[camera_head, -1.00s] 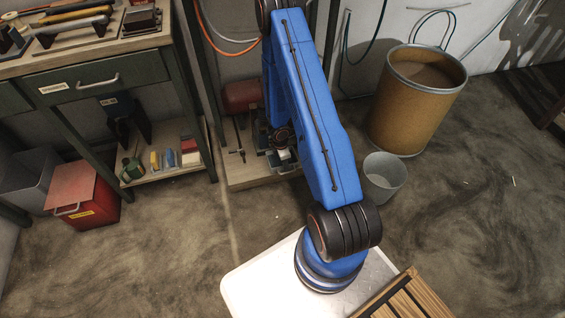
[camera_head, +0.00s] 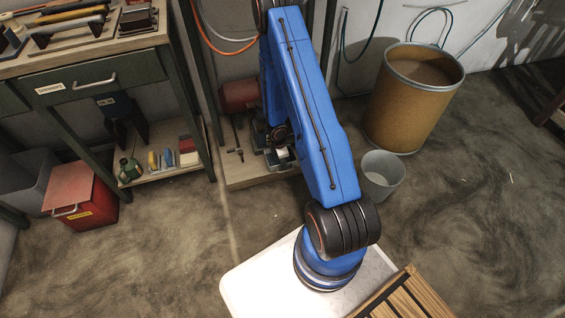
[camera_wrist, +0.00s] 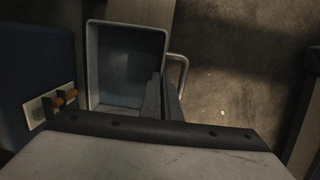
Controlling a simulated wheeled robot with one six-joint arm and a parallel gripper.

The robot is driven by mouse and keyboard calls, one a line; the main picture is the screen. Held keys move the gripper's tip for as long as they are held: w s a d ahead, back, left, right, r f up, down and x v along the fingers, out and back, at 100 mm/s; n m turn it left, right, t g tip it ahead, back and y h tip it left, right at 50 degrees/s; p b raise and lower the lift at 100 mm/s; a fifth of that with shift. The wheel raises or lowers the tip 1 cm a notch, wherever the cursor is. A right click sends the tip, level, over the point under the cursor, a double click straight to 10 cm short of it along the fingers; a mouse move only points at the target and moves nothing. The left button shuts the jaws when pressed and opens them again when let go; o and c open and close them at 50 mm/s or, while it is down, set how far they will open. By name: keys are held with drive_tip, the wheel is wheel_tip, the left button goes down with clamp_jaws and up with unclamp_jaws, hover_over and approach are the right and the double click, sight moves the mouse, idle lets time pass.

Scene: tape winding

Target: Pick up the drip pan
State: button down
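The drip pan looks to be the grey, rectangular, open metal pan (camera_wrist: 128,60) in the wrist view, seen from above and empty, with a loop handle (camera_wrist: 182,68) on its right side. My gripper's two dark fingers (camera_wrist: 163,80) are close together at the pan's lower right wall, between its inside and the handle. I cannot tell whether they are shut on the wall or just beside it. In the head view my blue arm reaches down to the low platform, and I cannot make out the pan there.
A blue body with a white switch plate (camera_wrist: 46,105) stands left of the pan. In the head view, a grey bucket (camera_head: 382,178) and a brown drum (camera_head: 411,105) stand right of my arm. A workbench (camera_head: 95,88) and red box (camera_head: 80,195) stand left. Floor is clear between.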

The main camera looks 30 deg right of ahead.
wheel_tip(320, 180, up, 10)
drive_tip(key=shift+f, duration=0.25)
idle(0.5)
drive_tip(key=shift+w+a+r, duration=0.1)
idle(0.4)
